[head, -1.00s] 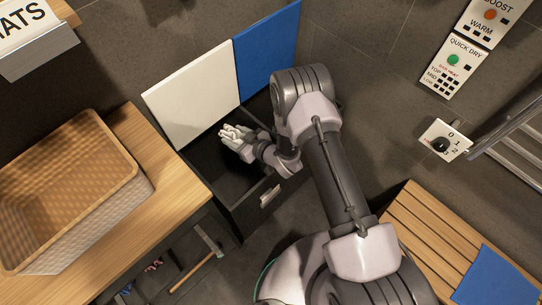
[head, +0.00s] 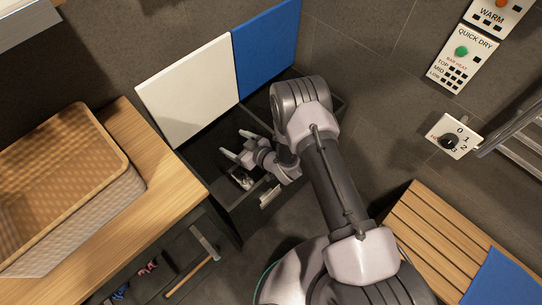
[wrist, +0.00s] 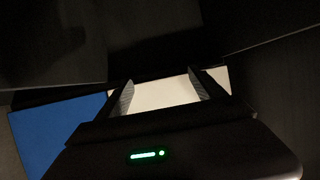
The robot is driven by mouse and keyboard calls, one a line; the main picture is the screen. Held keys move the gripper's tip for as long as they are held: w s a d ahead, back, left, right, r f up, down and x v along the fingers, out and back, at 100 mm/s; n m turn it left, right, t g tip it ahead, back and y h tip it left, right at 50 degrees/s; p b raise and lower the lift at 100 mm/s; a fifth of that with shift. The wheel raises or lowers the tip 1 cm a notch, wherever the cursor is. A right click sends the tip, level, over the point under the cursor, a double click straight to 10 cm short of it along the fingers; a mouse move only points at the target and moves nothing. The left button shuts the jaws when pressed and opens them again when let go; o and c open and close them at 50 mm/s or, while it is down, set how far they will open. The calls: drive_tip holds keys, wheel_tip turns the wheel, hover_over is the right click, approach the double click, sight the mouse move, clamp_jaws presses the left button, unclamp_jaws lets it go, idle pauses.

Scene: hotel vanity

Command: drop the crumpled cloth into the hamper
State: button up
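The dark hamper (head: 233,218) stands in the middle of the head view, with a white panel (head: 188,88) and a blue panel (head: 266,48) raised behind it. My gripper (head: 237,144) is open and empty over the hamper opening, in front of the white panel. The wrist view shows its two fingers (wrist: 162,92) spread with nothing between them.
A wicker basket (head: 125,190) stands on the wooden counter (head: 165,160) at left. A slatted wooden bench (head: 425,220) with a blue item (head: 500,278) is at lower right. A dial (head: 451,139) and metal rails (head: 515,125) are on the right.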

drive_tip(key=p+v, duration=0.6)
drive_tip(key=v, duration=1.1)
drive_tip(key=shift+d+r+p, duration=0.15)
drive_tip(key=shift+d+p, duration=0.05)
drive_tip(key=shift+p, duration=0.2)
